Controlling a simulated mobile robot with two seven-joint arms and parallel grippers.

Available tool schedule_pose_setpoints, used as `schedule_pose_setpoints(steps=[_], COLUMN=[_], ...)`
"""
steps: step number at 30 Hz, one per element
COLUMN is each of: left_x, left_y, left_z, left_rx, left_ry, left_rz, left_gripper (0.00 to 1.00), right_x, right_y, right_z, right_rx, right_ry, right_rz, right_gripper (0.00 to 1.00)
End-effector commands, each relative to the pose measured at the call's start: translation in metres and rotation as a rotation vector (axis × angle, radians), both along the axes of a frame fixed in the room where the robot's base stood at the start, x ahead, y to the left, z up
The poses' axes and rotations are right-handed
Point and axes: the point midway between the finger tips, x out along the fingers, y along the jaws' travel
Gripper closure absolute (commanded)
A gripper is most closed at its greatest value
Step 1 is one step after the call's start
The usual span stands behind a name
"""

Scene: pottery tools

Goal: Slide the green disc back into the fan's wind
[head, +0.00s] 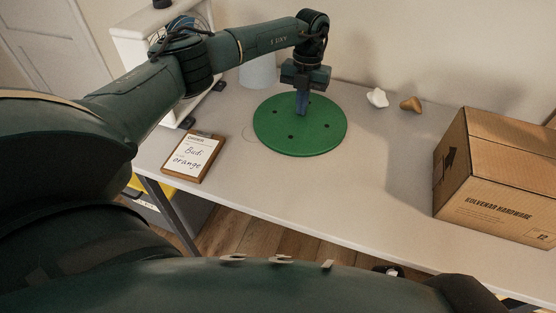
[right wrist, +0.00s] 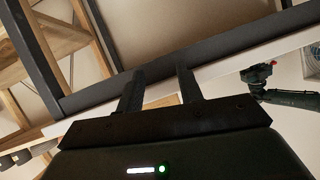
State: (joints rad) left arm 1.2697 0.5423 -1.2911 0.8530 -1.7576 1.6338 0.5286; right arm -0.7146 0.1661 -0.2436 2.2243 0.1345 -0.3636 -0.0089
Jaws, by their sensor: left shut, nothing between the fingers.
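The green disc (head: 322,141) lies flat on the table, with several small dark holes in it. My left gripper (head: 301,112) points down over the disc's upper middle, its fingers shut and empty. The fingertips are at or just above the disc's surface; I cannot tell if they touch. The white-framed fan (head: 133,44) stands at the table's left end, partly hidden behind my left arm. In the right wrist view, my right gripper (right wrist: 158,88) has its two fingers apart with nothing between them, below the table's edge.
A clipboard with a handwritten card (head: 192,157) lies left of the disc. A pale cylinder (head: 258,72) stands behind it. A white lump (head: 377,97) and a brown one (head: 411,104) lie to the right. A cardboard box (head: 492,190) fills the right end. The table (head: 330,195) is clear in front.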

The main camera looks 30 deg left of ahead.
Motion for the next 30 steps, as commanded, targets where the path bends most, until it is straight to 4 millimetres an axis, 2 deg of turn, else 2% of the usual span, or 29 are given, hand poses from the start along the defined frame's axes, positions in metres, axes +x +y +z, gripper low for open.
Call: schedule_pose_setpoints(steps=[1, 11, 18, 26, 27, 30], left_x=[-0.001, 0.000, 0.000, 0.000, 0.001, 0.006], left_y=[0.003, 0.004, 0.004, 0.002, 0.002, 0.003], left_z=[-0.010, -0.008, 0.010, 0.011, 0.013, 0.037], left_rx=[0.009, 0.009, 0.008, 0.003, 0.003, 0.003], left_ry=[0.007, 0.008, 0.008, 0.006, 0.005, 0.001], left_rz=[0.003, 0.005, 0.005, 0.003, 0.003, 0.004], left_gripper=[1.00, 1.00, 1.00, 1.00, 1.00, 1.00], right_x=[-0.001, -0.001, -0.001, -0.002, 0.002, 0.004], right_y=[0.000, -0.001, -0.001, 0.001, 0.004, 0.004], right_z=[-0.002, 0.001, 0.016, 0.007, -0.004, -0.004], right_rx=[0.006, 0.005, 0.002, 0.006, 0.002, -0.001], right_ry=[-0.004, -0.006, -0.003, 0.020, 0.044, 0.040], right_rz=[-0.003, -0.005, -0.005, 0.002, 0.011, 0.012], right_gripper=[0.64, 0.64, 0.64, 0.64, 0.64, 0.64])
